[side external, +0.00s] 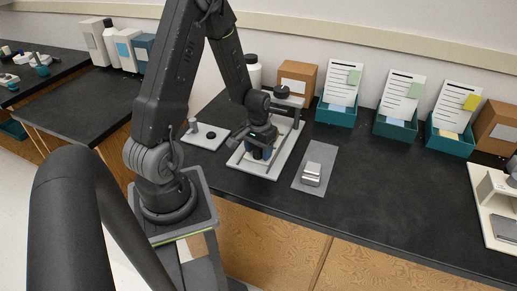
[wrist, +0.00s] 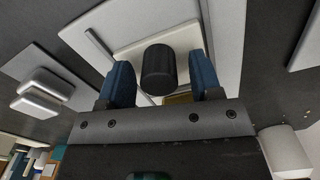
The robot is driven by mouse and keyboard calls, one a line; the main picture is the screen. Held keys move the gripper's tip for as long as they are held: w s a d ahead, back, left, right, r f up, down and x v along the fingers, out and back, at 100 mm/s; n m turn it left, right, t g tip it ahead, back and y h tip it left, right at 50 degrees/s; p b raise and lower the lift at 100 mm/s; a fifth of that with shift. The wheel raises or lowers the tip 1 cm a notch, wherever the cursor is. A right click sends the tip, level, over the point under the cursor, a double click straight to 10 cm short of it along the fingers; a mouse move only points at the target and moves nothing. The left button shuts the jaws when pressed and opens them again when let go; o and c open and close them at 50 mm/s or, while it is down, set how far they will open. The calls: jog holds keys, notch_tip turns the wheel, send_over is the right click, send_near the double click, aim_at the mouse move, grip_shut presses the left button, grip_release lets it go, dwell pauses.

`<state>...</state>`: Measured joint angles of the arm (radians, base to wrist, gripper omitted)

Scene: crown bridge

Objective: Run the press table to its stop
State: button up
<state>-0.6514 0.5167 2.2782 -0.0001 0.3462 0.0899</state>
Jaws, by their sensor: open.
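The press stands on a pale base plate (side external: 240,164), with uprights and a crossbar carrying a black knob (side external: 282,92). My gripper (side external: 262,152) is low over the press and hides much of it. In the wrist view a dark upright cylinder, seemingly a handle (wrist: 158,72), stands between my two blue fingers. The fingers are open on either side of it, with gaps showing. A cream plate (wrist: 128,52), seemingly the press table, lies beyond the handle above the pale base. Its distance from the stop cannot be told.
A silver block (side external: 312,172) lies on a grey mat (side external: 318,155) to the right. A small plate with a peg (side external: 205,134) is to the left. A cardboard box (side external: 298,76) and teal bins (side external: 336,113) stand behind.

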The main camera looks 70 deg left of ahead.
jog(key=shift+r, duration=0.1)
notch_tip(320, 180, up, 14)
jog(key=shift+f, duration=0.2)
dwell(0.4)
jog(key=s+d+r+m+t, duration=0.2)
jog(key=d+r, duration=0.4)
jog(key=d, duration=0.4)
jog(key=s+d+r+m+t, duration=0.3)
jog(key=s+d+r, duration=0.3)
jog(key=d, duration=0.4)
jog(key=shift+d+r+m+t, duration=0.15)
jog(key=shift+r+m+t, duration=0.15)
jog(key=shift+r+m, duration=0.4)
jog(key=shift+w, duration=0.1)
